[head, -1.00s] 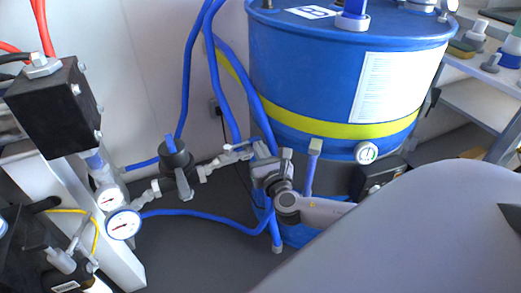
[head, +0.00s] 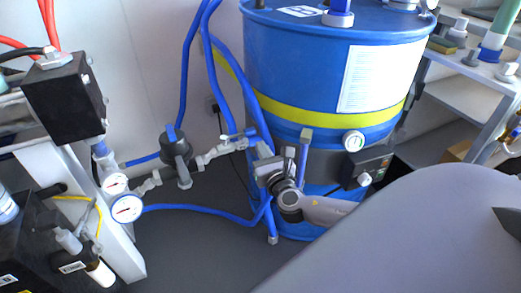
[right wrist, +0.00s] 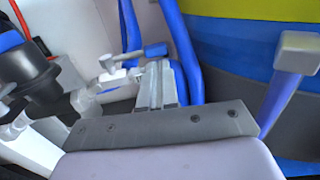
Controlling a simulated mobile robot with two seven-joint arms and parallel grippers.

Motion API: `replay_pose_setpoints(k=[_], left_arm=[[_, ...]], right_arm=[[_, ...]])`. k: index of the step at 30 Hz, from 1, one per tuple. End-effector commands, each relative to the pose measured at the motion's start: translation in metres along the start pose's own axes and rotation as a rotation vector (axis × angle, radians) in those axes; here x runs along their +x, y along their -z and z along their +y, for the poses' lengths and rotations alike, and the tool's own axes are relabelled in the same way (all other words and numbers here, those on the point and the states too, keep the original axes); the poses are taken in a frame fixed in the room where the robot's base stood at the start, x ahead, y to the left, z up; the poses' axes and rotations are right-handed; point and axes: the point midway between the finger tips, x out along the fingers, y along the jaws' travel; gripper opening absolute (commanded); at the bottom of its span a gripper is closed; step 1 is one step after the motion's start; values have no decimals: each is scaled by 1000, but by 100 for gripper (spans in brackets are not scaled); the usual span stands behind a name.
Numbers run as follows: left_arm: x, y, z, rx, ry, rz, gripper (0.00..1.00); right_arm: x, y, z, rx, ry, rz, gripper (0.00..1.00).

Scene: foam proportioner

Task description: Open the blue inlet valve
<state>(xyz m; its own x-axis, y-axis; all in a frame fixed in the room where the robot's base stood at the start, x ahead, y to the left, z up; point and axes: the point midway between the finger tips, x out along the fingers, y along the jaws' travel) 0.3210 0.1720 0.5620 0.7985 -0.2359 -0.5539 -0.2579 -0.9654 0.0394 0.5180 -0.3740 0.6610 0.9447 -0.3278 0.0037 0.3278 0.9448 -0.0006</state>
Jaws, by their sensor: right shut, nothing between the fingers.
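A small valve with a blue-tipped lever (head: 240,134) sits at the right end of the grey pipe fittings, in front of the blue drum. In the right wrist view the blue lever (right wrist: 154,49) lies nearly level, just beyond the fingertips. My right gripper (head: 262,157) is beside this valve, close to its right. In the right wrist view the gripper (right wrist: 156,80) has its fingers together and empty; whether they touch the valve I cannot tell. A separate upright blue lever with a grey end (head: 304,155) stands right of the gripper. My left gripper is not in view.
The blue drum (head: 295,75) with a yellow band stands behind the gripper. Blue hoses (head: 215,85) hang close behind the valve. A dark regulator (head: 176,150) and gauges (head: 127,208) stand left. The floor (head: 200,245) below is mostly clear.

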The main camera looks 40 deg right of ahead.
Motion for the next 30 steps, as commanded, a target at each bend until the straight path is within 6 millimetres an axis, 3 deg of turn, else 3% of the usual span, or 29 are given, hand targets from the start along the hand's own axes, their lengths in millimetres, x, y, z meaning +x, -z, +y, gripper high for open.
replay_pose_setpoints(k=[6, 15, 30], left_arm=[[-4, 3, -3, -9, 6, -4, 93], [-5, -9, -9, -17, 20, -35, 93], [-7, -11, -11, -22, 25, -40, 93]], right_arm=[[-44, 0, -4, -1, -4, 7, 0], [-84, 0, -8, 0, -2, 5, 0], [-96, 6, -8, 44, 1, 29, 0]])
